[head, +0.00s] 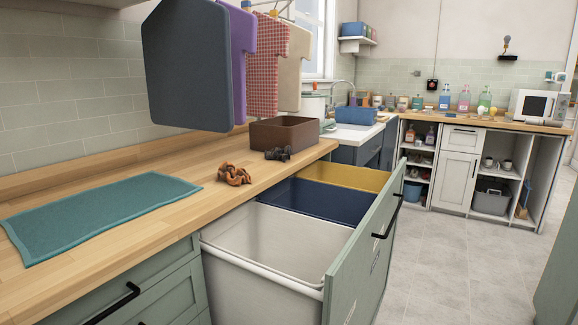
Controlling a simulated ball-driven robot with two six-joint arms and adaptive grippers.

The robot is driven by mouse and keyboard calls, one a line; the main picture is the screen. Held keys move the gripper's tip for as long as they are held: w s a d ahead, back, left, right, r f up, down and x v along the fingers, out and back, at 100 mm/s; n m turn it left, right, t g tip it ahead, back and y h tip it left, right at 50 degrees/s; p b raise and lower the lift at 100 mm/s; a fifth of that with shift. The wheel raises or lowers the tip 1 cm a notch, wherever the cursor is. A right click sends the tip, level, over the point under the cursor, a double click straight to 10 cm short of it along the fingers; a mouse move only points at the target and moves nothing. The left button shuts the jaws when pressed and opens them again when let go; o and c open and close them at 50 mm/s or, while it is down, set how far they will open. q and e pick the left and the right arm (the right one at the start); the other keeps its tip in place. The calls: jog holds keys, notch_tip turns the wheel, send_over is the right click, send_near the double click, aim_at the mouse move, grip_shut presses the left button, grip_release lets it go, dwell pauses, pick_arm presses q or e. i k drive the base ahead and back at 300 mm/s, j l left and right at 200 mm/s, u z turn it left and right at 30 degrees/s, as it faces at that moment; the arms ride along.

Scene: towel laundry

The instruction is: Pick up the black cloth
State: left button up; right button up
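A small crumpled black cloth (278,154) lies on the wooden counter (150,228), close to the counter's front edge. It sits just in front of a brown open box (295,133). A crumpled orange-brown cloth (234,175) lies to its left and nearer to me, apart from it. Neither of my grippers shows in the head view.
A pulled-out drawer holds a white bin (272,240), a navy bin (318,202) and a yellow bin (345,177) below the counter edge. A teal towel (95,215) lies flat at left. Dark (186,65), purple, checked and cream cloths hang above the counter.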

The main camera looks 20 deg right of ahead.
aim_at(283, 154)
jog(key=k+u, duration=0.2)
jog(key=u, duration=0.25)
jog(key=k+j+u, duration=0.1)
jog(key=u, duration=0.4)
jog(key=k+j+u, duration=0.25)
jog(key=u, duration=0.2)
jog(key=l+u, duration=0.25)
jog(key=l, duration=0.25)
jog(key=l+u, duration=0.2)
jog(key=l, duration=0.3)
jog(key=k+l+u, duration=0.25)
jog(key=l, duration=0.25)
jog(key=l+u, duration=0.2)
jog(key=l, duration=0.3)
jog(key=k, duration=0.05)
